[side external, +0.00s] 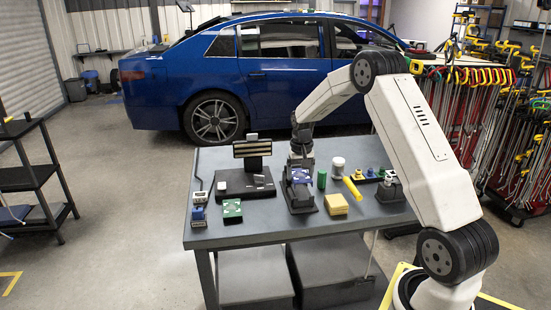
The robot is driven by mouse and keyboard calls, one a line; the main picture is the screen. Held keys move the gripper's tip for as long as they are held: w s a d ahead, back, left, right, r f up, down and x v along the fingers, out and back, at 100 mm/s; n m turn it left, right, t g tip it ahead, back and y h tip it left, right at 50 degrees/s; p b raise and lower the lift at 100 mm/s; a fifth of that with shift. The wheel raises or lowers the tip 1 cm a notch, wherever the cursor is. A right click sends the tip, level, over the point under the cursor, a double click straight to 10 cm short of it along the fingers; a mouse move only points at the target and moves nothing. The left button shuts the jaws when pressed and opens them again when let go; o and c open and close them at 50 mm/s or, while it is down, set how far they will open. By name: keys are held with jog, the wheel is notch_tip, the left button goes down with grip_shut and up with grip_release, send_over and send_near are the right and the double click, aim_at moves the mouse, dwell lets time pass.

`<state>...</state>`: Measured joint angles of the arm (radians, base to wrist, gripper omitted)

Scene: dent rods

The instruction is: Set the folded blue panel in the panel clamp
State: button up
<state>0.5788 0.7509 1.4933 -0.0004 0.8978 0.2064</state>
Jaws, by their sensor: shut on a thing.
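My gripper (300,168) is over the middle of the grey workbench (330,225), pointing down. It is shut on the folded blue panel (301,177), a small blue piece just under the fingers. The panel is at the top of a black stand with a wide foot (302,203), which looks like the panel clamp. The view is too small to tell whether the panel sits in the stand, touches it or hangs just above it. The fingertips are small and partly hidden.
Left of the stand are a black base with a striped upright (253,150), a green-topped block (232,210) and small blue-white blocks (199,212). To the right are a green cylinder (321,179), white jar (338,167), yellow tube (352,188) and yellow pads (336,204). The bench's front strip is clear.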

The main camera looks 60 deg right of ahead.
jog(key=shift+f, duration=1)
jog(key=shift+f, duration=1.15)
dwell(2.2)
jog(key=o, duration=0.8)
jog(key=shift+r, duration=0.2)
jog(key=shift+r, duration=3.3)
jog(key=shift+a, duration=0.1)
